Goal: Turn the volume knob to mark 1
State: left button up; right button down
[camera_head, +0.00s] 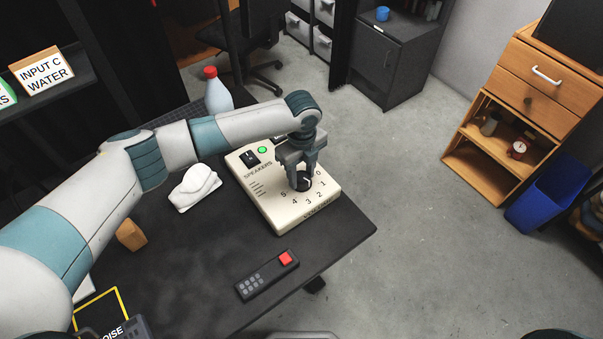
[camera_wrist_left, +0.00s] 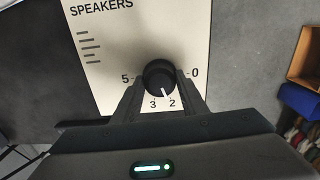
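The speaker box (camera_head: 262,187) is cream and lies on the dark table, with a black volume knob (camera_head: 304,184) near its front end. In the left wrist view the knob (camera_wrist_left: 160,77) has a white pointer line aimed close to mark 2, on the side toward 3. Marks 5, 3, 2 and 0 show there; 4 and 1 are hidden by the fingers. My left gripper (camera_head: 301,173) points down over the knob. In the left wrist view its fingers (camera_wrist_left: 161,84) lie along both sides of the knob and appear to touch it. My right gripper is not in view.
A black remote (camera_head: 266,275) with a red button lies in front of the box. A white object (camera_head: 195,188) and a red-capped bottle (camera_head: 217,92) stand left and behind. The table's right edge is close to the box, with open floor beyond.

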aim_at(301, 177)
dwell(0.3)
pick_arm(q)
jog(key=n+p, duration=0.3)
jog(key=shift+r+n, duration=0.15)
jog(key=shift+n, duration=0.25)
jog(key=shift+n+p, duration=1.2)
jog(key=shift+n, duration=0.5)
jog(key=o, duration=1)
jog(key=shift+o, duration=0.2)
notch_tip(301, 177, up, 17)
jog(key=b, duration=0.4)
